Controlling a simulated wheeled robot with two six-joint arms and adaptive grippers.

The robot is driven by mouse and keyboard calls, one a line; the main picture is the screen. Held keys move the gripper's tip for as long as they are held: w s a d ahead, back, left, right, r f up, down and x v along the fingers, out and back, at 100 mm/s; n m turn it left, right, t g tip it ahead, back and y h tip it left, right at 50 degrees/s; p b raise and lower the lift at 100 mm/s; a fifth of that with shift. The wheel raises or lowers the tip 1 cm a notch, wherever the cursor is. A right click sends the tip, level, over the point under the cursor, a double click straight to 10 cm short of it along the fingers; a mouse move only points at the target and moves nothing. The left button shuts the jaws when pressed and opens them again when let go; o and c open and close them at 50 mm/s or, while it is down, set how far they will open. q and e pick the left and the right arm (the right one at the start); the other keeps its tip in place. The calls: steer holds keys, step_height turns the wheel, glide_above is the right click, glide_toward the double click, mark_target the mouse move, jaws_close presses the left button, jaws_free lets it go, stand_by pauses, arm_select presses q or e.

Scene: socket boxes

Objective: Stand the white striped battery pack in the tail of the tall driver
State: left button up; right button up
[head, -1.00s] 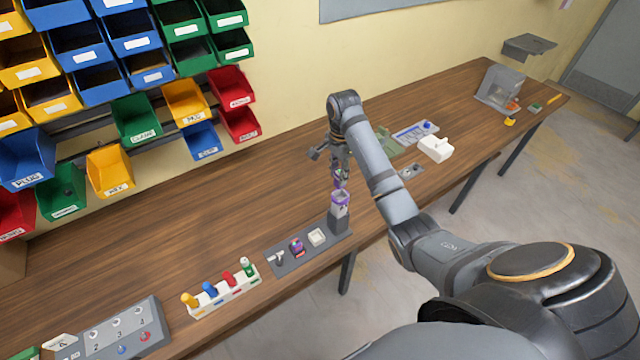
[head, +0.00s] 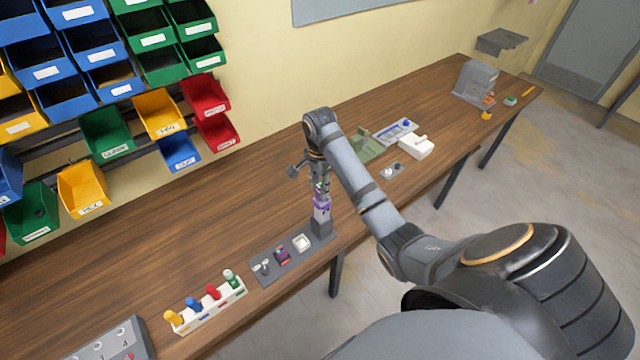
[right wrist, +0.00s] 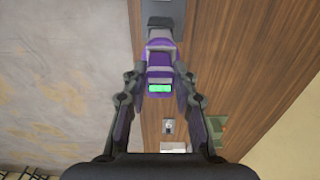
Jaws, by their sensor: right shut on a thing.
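My right gripper (head: 321,188) points down over the far end of the dark grey board and is shut on a battery pack. In the right wrist view the pack (right wrist: 160,78) is purple with a bright green strip; a white stripe is not clear. The gripper (right wrist: 161,92) has one finger on each side of it. The tall driver (head: 322,212), purple and pale grey, stands upright in the grey block (head: 321,228). The pack is directly above the driver's upper end; whether it is seated there I cannot tell. My left gripper is not in view.
The grey board (head: 267,254) also holds a dark purple-red piece (head: 283,256) and a white square tray (head: 302,243). A white rack (head: 209,312) of coloured handles stands to its left. A white box (head: 415,147) lies farther right. The table behind the board is clear.

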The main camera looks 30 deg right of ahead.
steer(key=shift+d+f, duration=0.1)
steer(key=shift+d, duration=0.05)
steer(key=shift+w+d+f, duration=0.1)
steer(key=shift+d+f, duration=0.05)
steer(key=shift+w+d, duration=0.1)
steer(key=shift+a+f, duration=0.25)
steer(key=shift+f, duration=0.45)
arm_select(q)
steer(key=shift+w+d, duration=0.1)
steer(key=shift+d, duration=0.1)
arm_select(e)
steer(key=shift+f, duration=0.3)
